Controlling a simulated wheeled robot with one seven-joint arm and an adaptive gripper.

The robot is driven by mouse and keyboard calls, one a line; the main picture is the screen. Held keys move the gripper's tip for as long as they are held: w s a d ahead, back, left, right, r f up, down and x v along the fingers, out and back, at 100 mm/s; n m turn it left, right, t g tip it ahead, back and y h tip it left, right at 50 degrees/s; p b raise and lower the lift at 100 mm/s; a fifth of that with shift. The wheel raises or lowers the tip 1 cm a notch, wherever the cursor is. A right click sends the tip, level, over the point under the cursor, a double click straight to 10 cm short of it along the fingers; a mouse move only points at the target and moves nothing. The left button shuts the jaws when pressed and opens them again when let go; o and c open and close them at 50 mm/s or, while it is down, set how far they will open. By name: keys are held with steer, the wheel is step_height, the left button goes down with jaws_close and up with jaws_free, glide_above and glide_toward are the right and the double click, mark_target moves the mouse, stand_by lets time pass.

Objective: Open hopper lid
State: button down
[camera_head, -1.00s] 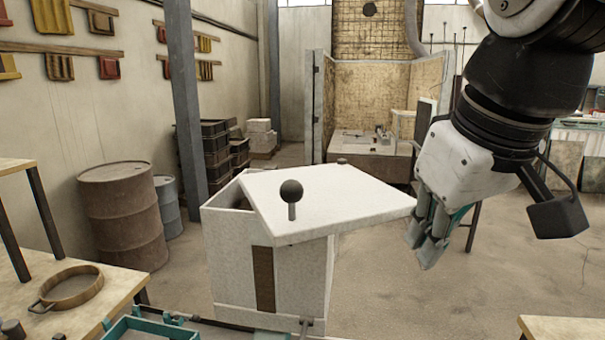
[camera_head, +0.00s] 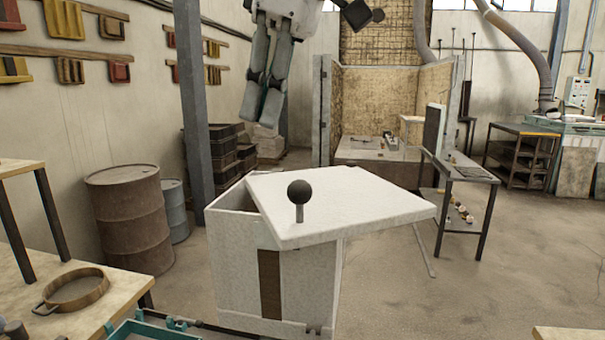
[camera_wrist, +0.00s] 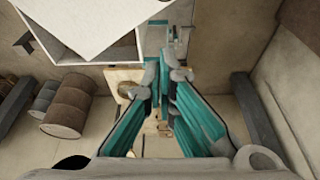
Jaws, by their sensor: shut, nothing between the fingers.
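The white hopper (camera_head: 232,270) stands in the middle of the head view. Its flat white lid (camera_head: 360,205) sits turned askew on top and overhangs to the right. A narrow strip of the opening shows at the lid's left edge. A dark ball knob (camera_head: 299,192) on a short stem stands near the lid's front left corner. In the wrist view, the lid (camera_wrist: 85,22) and part of the hopper (camera_wrist: 125,52) show at the upper left, beside my gripper (camera_wrist: 164,75).
A rusty barrel (camera_head: 130,220) and a bluish barrel (camera_head: 173,208) stand left of the hopper. A wooden table with a round sieve (camera_head: 75,290) is at the front left. A dark-legged table (camera_head: 462,172) stands at the right.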

glide_above(276, 218)
steer(key=a, duration=0.4)
step_height(276, 218, down, 9)
steer(key=shift+w+d+r+p, duration=0.1)
steer(key=shift+d+r+p, duration=0.1)
steer(key=shift+d+p, duration=1.3)
steer(key=shift+d+b, duration=0.35)
steer(key=shift+b, duration=0.1)
steer(key=shift+d, duration=0.1)
